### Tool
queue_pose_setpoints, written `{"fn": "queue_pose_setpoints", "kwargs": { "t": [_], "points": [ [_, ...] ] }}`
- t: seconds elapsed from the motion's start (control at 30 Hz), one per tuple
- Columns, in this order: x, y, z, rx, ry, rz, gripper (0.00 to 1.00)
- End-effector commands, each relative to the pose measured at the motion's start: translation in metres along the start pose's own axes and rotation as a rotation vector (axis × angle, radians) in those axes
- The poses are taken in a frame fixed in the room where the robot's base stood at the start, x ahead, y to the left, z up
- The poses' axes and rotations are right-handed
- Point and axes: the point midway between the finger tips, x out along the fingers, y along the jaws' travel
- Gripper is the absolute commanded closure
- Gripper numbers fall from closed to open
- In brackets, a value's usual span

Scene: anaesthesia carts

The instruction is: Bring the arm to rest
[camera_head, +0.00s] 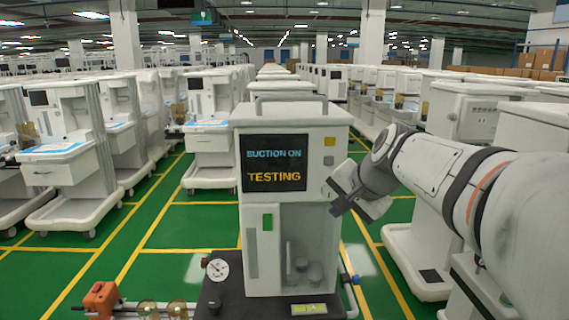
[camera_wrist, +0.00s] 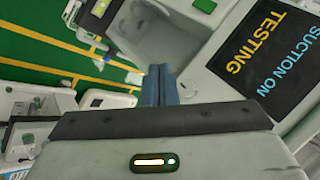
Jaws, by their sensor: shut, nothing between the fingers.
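My gripper (camera_head: 340,205) is at the end of my arm, which reaches in from the right in the head view. It is by the right side of the cart unit (camera_head: 340,120), in front of it or beside it; I cannot tell if they touch. In the wrist view the fingers (camera_wrist: 159,86) are together, shut with nothing between them. The unit's dark screen (camera_head: 274,163) reads "SUCTION ON" and "TESTING"; it also shows tilted in the wrist view (camera_wrist: 268,60).
A round gauge (camera_head: 217,269) and an orange block (camera_head: 101,298) are at the dark base's front left. A green switch (camera_head: 267,222) is on the unit's front. Rows of white carts (camera_head: 70,150) stand left and right. Green floor aisles (camera_head: 205,225) with yellow lines lie between them.

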Motion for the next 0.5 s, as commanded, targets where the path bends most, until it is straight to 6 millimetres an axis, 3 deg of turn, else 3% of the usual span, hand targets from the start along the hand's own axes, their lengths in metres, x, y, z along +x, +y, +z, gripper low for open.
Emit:
{"fn": "queue_pose_setpoints", "kwargs": {
  "t": [0.03, 0.2, 0.4, 0.5],
  "points": [
    [0.002, 0.020, 0.024, -0.078, -0.024, 0.048, 1.00],
    [0.005, 0.097, 0.096, -0.375, -0.119, 0.217, 1.00],
    [0.004, 0.170, 0.153, -0.646, -0.225, 0.351, 1.00],
    [0.003, 0.191, 0.166, -0.721, -0.256, 0.386, 1.00]
  ]
}}
